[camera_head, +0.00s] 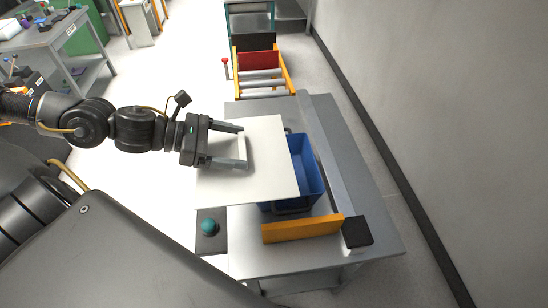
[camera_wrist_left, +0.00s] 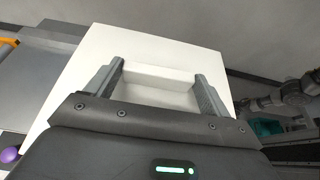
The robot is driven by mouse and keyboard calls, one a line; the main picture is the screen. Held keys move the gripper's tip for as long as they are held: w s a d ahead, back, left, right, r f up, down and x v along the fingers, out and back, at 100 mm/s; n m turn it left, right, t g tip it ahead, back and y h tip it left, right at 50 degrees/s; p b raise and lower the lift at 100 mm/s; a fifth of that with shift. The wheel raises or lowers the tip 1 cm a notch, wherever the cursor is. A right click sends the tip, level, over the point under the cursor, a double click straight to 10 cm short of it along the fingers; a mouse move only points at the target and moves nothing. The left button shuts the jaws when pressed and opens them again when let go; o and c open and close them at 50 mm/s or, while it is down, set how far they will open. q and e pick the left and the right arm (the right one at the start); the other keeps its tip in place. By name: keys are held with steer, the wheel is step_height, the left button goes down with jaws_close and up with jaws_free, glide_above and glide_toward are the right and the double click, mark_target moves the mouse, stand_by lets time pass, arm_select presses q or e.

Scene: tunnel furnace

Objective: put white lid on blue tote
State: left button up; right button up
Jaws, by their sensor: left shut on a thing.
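The white lid (camera_head: 262,178) is a flat square panel with a raised handle block. My left gripper (camera_head: 243,147) is shut on that handle, and the lid also shows in the left wrist view (camera_wrist_left: 150,48) with the gripper (camera_wrist_left: 158,78) fingers on either side of the block. The blue tote (camera_head: 306,165) stands on the grey table. The lid is over the left part of the tote, and the right strip of the tote shows open past the lid's right edge. The lid hides the rest of the tote. I cannot tell whether they touch. My right gripper is not in view.
The grey table (camera_head: 368,205) has an orange bar (camera_head: 302,228) and a black block (camera_head: 357,231) in front of the tote. A teal button (camera_head: 209,227) is at its left. An orange-framed roller conveyor (camera_head: 262,83) lies behind. A wall (camera_head: 440,110) rises on the right.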

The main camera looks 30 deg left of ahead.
mark_target(261, 134)
arm_select(q)
steer(key=shift+w+d+f+b, duration=0.15)
steer(key=shift+w+f+b, duration=0.1)
steer(key=shift+f+b, duration=0.1)
steer(key=shift+w+d+f+b, duration=0.15)
steer(key=shift+w+b, duration=0.3)
steer(key=shift+w, duration=0.6)
steer(key=w+f+p, duration=0.1)
steer(key=w, duration=0.1)
steer(key=w+d+p, duration=0.1)
steer(key=w, duration=0.1)
steer(key=w+d+f+p, duration=0.1)
steer(key=w, duration=0.1)
steer(key=shift+w+f+p, duration=0.25)
steer(key=shift+f+p, duration=0.05)
steer(key=w+f, duration=0.2)
steer(key=f, duration=0.1)
steer(key=w+f+p, duration=0.1)
steer(key=shift+w+d+f, duration=0.1)
steer(key=shift+d+f, duration=0.25)
steer(key=shift+f, duration=0.05)
steer(key=f+p, duration=0.1)
steer(key=f, duration=0.1)
steer(key=w+f, duration=0.1)
steer(key=f, duration=0.1)
steer(key=shift+d+f+p, duration=0.15)
steer(key=shift+f+p, duration=0.15)
steer(key=shift+p, duration=0.05)
steer(key=shift+f, duration=0.1)
